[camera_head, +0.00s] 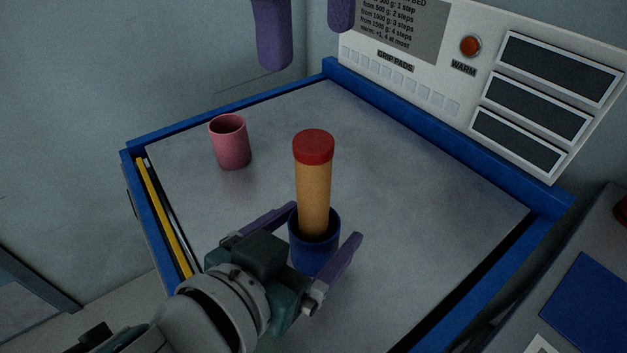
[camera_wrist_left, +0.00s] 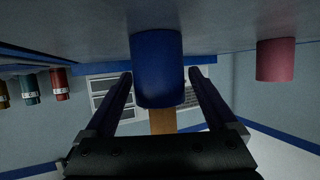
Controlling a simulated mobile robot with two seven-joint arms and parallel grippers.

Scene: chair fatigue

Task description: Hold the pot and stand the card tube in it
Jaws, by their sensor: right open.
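The blue pot (camera_head: 314,256) stands on the grey bed between the fingers of my left gripper (camera_head: 323,222). The fingers are open, one on each side, with narrow gaps beside the pot (camera_wrist_left: 157,70) in the left wrist view. The tan card tube (camera_head: 314,195) with a red cap stands about upright in the pot. Its lower end is hidden inside. A piece of the tube (camera_wrist_left: 162,122) also shows in the left wrist view. My right gripper (camera_head: 308,46) is open and empty at the top, apart from the tube.
A pink cup (camera_head: 231,144) stands on the bed at the back left. A raised blue rim (camera_head: 440,128) borders the bed. A panel with a red button (camera_head: 470,46) stands behind it. The bed right of the pot is clear.

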